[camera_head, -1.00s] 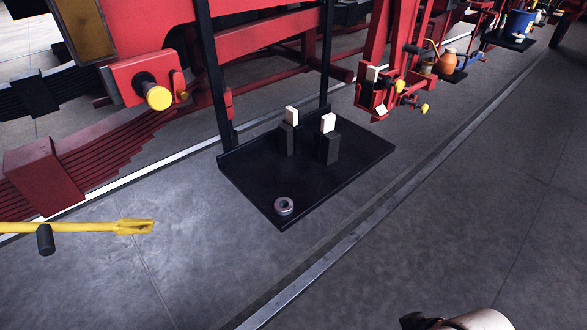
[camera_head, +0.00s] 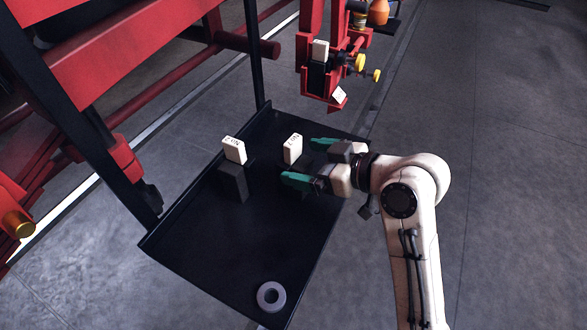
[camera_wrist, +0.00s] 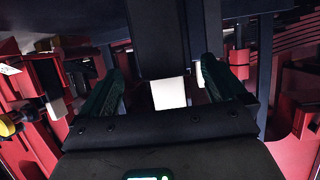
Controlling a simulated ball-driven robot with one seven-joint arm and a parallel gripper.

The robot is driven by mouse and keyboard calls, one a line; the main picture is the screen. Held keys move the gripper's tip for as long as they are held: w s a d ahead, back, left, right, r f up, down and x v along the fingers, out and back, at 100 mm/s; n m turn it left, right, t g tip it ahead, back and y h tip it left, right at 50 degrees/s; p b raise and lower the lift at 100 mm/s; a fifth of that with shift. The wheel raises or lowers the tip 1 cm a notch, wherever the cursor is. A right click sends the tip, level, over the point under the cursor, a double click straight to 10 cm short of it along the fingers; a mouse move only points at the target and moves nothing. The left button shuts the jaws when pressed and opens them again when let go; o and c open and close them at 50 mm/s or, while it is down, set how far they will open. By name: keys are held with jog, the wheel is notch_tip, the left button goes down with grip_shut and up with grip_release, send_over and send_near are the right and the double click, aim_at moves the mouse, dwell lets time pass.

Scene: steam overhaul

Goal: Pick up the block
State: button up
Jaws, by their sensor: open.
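A white block (camera_head: 292,149) with dark lettering stands upright on the right dark post on the black tray (camera_head: 195,245). A second white lettered block (camera_head: 234,150) stands on a dark post (camera_head: 233,183) to its left. My gripper (camera_head: 301,160) comes in from the right with its green fingers open, their tips close to the right block. In the wrist view a pale block (camera_wrist: 168,93) shows in the gap between the open fingers, with space on both sides. I cannot tell whether the fingers reach past it. My gripper hides most of the right post.
A grey ring (camera_head: 271,296) lies at the tray's near corner. Black uprights (camera_head: 254,60) rise at the tray's back side, with red machinery behind. A red fixture (camera_head: 318,82) with yellow knobs and a white block stands beyond. The floor to the right is clear.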

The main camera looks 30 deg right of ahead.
aim_at(297, 162)
jog(key=p+x, duration=0.1)
jog(key=x, duration=0.4)
jog(key=shift+s+a+f, duration=0.1)
jog(key=shift+s+a, duration=0.05)
jog(key=c, duration=1.5)
jog(key=shift+c, duration=0.3)
